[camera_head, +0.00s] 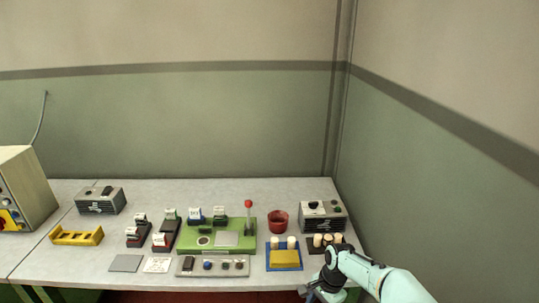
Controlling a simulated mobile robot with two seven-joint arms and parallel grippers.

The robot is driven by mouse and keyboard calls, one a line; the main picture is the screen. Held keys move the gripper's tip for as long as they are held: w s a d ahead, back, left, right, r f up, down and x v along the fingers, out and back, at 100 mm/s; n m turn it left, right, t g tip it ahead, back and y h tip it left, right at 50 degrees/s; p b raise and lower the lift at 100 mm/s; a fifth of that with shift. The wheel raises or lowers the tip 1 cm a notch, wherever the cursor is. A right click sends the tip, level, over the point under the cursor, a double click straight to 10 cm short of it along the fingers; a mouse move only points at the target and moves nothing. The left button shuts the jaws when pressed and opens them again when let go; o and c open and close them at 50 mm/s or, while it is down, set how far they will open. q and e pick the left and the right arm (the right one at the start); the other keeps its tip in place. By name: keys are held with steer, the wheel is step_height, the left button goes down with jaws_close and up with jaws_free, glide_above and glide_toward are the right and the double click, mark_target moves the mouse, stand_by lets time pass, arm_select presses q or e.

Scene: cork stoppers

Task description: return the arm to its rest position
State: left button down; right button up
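My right arm comes in from the lower right, and my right gripper (311,293) is at the table's front right edge, low in the view. Its fingers are small and dark there, and I cannot tell whether they are open or shut. Pale cork stoppers (327,239) stand in a dark holder (312,249) just behind my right wrist, apart from the gripper. The wrist hides part of the table edge. My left gripper is not in view.
On the grey table (165,192) stand a blue tray (272,267) with a yellow block and two pale cylinders, a red bowl (278,221), a grey box (322,218), a green board (190,240) with a red-knobbed lever, and a yellow rack (76,236). Walls close the back and right.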

steer(key=s+f+n, duration=0.2)
steer(key=s+f, duration=0.2)
steer(key=f, duration=0.8)
steer(key=s+f+n, duration=0.1)
steer(key=s+f, duration=0.3)
steer(key=s, duration=0.4)
steer(key=s+a+f+n+y, duration=0.1)
steer(key=s+f+n, duration=0.1)
steer(key=s+f, duration=0.3)
steer(key=s+f+n, duration=0.2)
steer(key=s+f, duration=0.2)
steer(key=s, duration=0.7)
steer(key=shift+s+a+f+y, duration=0.15)
steer(key=shift+s+a+y, duration=0.2)
steer(key=shift+s+y, duration=0.05)
